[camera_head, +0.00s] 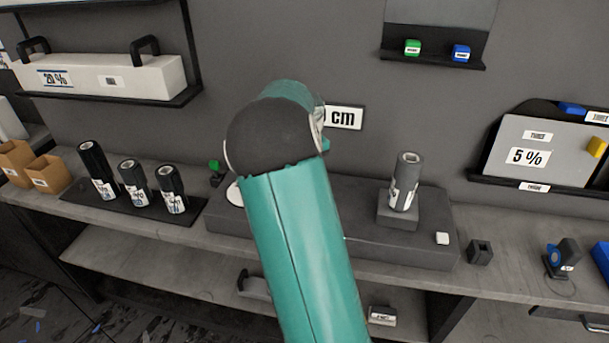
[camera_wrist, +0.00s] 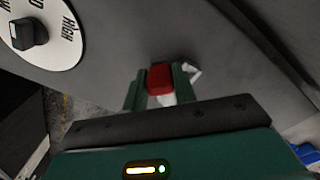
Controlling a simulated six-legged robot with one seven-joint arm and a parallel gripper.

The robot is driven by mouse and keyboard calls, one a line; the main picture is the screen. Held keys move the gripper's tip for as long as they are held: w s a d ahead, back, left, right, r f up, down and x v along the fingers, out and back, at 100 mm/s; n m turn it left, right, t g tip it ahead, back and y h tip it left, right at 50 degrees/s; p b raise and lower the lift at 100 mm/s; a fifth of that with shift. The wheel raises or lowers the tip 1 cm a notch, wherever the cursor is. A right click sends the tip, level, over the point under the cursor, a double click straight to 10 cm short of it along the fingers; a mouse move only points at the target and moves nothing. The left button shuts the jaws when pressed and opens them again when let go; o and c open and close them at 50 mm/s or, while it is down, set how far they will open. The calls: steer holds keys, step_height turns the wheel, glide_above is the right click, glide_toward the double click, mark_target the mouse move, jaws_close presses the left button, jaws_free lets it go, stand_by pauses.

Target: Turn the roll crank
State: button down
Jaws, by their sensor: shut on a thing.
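In the wrist view, my gripper (camera_wrist: 160,95) has its two green fingers on either side of a small red piece (camera_wrist: 160,76) and is shut on it. A white part shows just beside and below the red piece, close to the right finger. The red piece is at the grey surface; I cannot tell whether it is the crank's handle. In the head view my green arm covers the middle, and my gripper and the red piece are hidden behind it. A grey roll (camera_head: 404,182) stands upright on a small block on the dark grey bench unit (camera_head: 340,215).
A white dial (camera_wrist: 42,32) marked HIGH, with a black knob, sits left of my gripper. Three dark rolls (camera_head: 133,183) stand on a black tray at left. A 5 % panel (camera_head: 530,157) hangs behind.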

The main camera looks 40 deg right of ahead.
steer(key=shift+s+d+m, duration=0.1)
steer(key=shift+d+m, duration=0.15)
steer(key=shift+m, duration=0.15)
steer(key=c, duration=1.1)
jaws_free()
step_height(320, 180, up, 14)
steer(key=shift+f, duration=0.1)
